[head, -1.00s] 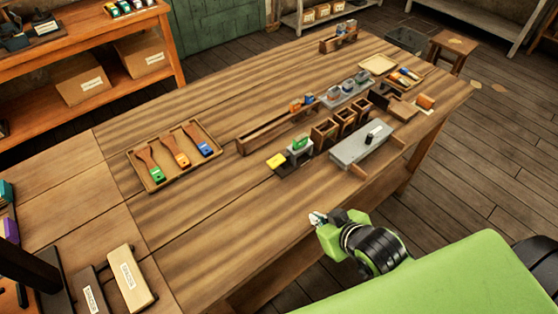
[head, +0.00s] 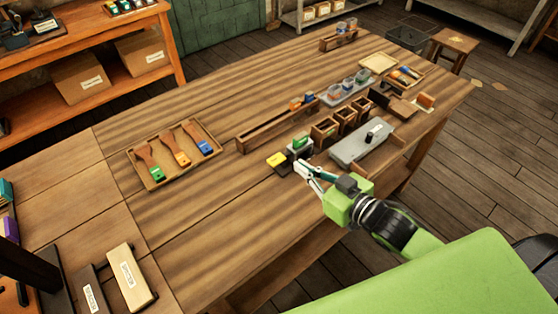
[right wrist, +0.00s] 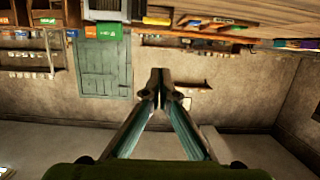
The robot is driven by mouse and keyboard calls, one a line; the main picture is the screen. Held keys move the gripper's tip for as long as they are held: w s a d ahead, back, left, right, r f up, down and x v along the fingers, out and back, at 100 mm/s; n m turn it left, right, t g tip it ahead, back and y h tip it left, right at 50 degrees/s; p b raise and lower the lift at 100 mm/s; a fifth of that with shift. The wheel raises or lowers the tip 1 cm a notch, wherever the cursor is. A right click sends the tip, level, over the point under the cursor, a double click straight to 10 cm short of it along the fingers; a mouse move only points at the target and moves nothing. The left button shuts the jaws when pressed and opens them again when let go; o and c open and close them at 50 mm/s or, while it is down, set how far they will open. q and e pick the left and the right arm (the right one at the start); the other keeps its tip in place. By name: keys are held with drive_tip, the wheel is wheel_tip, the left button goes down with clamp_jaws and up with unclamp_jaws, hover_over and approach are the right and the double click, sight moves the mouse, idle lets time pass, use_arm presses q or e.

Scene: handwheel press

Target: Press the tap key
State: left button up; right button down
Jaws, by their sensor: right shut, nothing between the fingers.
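A yellow pad (head: 277,160) on a dark low base and a green-topped grey block (head: 300,143) stand side by side near the table's front edge. I cannot tell for sure which is the tap key. My right gripper (head: 299,166) is shut and empty, its fingertips just in front of these two, seemingly apart from them. In the right wrist view, which is upside down, the shut fingertips (right wrist: 158,76) point forward, with the green block (right wrist: 107,31) and yellow pad (right wrist: 156,20) above them in the picture. My left gripper is not in view.
Wooden bins (head: 325,131) and a long wooden trough (head: 262,130) lie behind. A tray of brushes (head: 153,177) is at left.

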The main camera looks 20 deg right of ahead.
drive_tip(key=shift+w, duration=0.1)
drive_tip(key=p, duration=0.2)
hover_over(279, 161)
drive_tip(key=s, duration=0.2)
wheel_tip(279, 161, down, 2)
drive_tip(key=f, duration=0.2)
drive_tip(key=f+p, duration=0.1)
drive_tip(key=shift+w+a+f, duration=0.15)
drive_tip(key=shift+w+a, duration=0.05)
drive_tip(key=shift+a, duration=0.1)
drive_tip(key=shift+f, duration=0.6)
